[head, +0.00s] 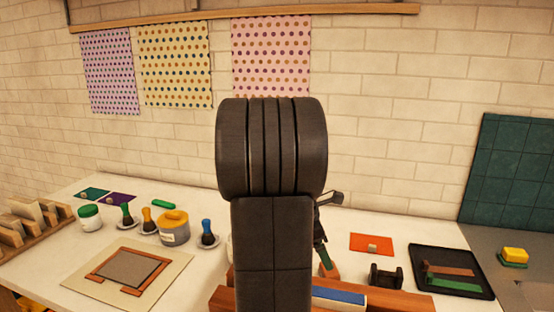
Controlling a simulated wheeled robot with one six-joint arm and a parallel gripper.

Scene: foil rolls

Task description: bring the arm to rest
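My arm's dark links (271,200) stand upright in the middle of the head view. They hide part of the table behind them. Just right of the arm, a dark tool with a green handle (324,257) stands upright at an orange-brown block, partly hidden by my arm.
The white table (205,285) holds a framed grey plate (130,268), a yellow-lidded tub (174,228), a green-lidded jar (90,217) and several brushes. A black tray (452,272) and an orange card (371,243) lie right. Patterned sheets (271,57) hang behind.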

